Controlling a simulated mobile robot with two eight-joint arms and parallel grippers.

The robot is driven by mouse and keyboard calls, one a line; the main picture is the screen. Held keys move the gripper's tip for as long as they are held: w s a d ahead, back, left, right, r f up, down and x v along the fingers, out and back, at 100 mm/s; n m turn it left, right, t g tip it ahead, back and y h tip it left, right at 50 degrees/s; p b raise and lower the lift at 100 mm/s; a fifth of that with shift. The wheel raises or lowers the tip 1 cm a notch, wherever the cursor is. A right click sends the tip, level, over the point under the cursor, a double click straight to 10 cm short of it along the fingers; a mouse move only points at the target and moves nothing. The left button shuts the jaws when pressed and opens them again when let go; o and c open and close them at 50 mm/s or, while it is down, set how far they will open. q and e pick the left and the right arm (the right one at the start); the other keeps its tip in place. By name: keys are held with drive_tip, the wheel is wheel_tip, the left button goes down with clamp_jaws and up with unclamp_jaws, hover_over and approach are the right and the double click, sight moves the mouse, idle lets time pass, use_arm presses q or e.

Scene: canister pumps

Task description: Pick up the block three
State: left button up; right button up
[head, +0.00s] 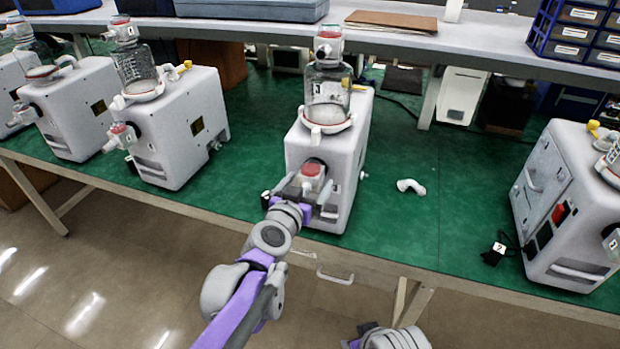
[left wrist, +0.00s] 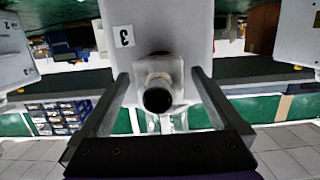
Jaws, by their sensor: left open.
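The central white canister pump (head: 328,150) stands on the green table with a clear jar on top. A small white block with a red top (head: 313,170) sticks out from its front. In the left wrist view this part (left wrist: 160,72) has a round dark end, and a label "3" (left wrist: 123,37) shows on the white body behind it. My left gripper (head: 307,190) is open, with its fingers on either side of the part; contact cannot be made out. The fingers (left wrist: 160,100) show apart in the wrist view. My right gripper (head: 370,334) shows only partly at the bottom edge.
More pumps stand at left (head: 180,125) and right (head: 575,205). A white elbow piece (head: 411,186) and a black item with a "2" tag (head: 495,252) lie on the green tabletop (head: 430,225). A raised shelf (head: 400,45) runs behind.

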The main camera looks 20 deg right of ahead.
use_arm(q)
clamp_jaws()
idle(0.3)
drive_tip(key=shift+r, duration=0.15)
use_arm(e)
drive_tip(key=shift+r, duration=0.2)
